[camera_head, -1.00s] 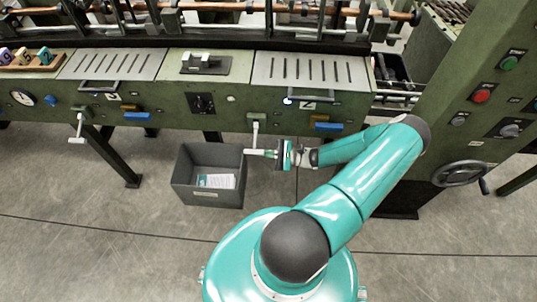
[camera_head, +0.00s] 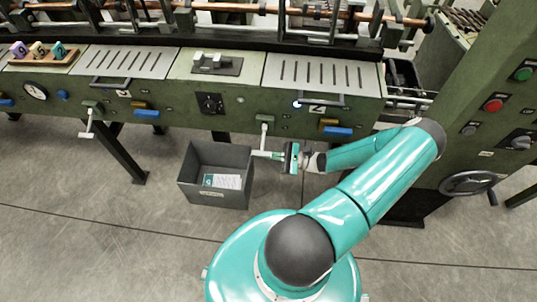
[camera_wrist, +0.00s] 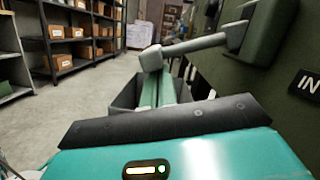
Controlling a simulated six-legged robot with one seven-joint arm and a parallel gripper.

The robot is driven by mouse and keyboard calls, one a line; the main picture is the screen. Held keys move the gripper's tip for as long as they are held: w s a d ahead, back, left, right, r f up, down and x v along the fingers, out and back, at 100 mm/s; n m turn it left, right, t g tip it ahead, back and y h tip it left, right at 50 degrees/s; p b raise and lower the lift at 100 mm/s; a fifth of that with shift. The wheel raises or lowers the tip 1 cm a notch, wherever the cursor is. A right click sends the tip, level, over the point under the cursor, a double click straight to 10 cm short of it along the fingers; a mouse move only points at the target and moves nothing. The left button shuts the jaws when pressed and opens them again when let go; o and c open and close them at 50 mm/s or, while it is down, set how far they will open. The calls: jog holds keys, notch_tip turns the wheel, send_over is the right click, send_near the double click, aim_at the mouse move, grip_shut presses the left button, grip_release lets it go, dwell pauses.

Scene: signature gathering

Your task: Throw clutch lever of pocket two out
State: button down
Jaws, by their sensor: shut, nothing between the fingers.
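The clutch lever of pocket two (camera_head: 263,137) is a pale lever hanging down from a green block on the machine front, left of the "2" plate (camera_head: 317,108). In the wrist view the lever (camera_wrist: 195,45) reaches out from the right, ending in a pale knob. My gripper (camera_head: 262,154) is shut and empty at the lever's lower end, coming from the right. In the wrist view its teal fingers (camera_wrist: 165,88) pass close by the knob, which hides part of them. I cannot tell whether they touch.
A dark grey bin (camera_head: 220,195) with papers inside stands on the floor below left of my gripper. Another pale lever (camera_head: 88,123) hangs further left. A blue tab (camera_head: 338,131) and the machine front lie just above my forearm. Shelves (camera_wrist: 75,40) stand far off.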

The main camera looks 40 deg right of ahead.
aim_at(267, 156)
jog(key=shift+a+r, duration=0.1)
jog(key=shift+s+a+r+m+t, duration=0.2)
jog(key=shift+r+m, duration=0.15)
jog(key=shift+m, duration=0.2)
jog(key=shift+s+a+r+m+t, duration=0.15)
jog(key=shift+r+m, duration=0.2)
jog(key=shift+m, duration=0.2)
jog(key=r+m, duration=0.1)
jog(key=r+m+h, duration=0.1)
jog(key=m, duration=0.1)
jog(key=a+r+m+t, duration=0.1)
jog(key=shift+s+m+h, duration=0.3)
jog(key=shift+h, duration=0.1)
notch_tip(267, 156, up, 3)
jog(key=m+h, duration=0.1)
jog(key=m, duration=0.2)
jog(key=shift+f+m+t, duration=0.1)
jog(key=shift+m+t, duration=0.15)
jog(key=shift+m, duration=0.05)
jog(key=shift+d+r, duration=0.1)
jog(key=shift+r, duration=0.55)
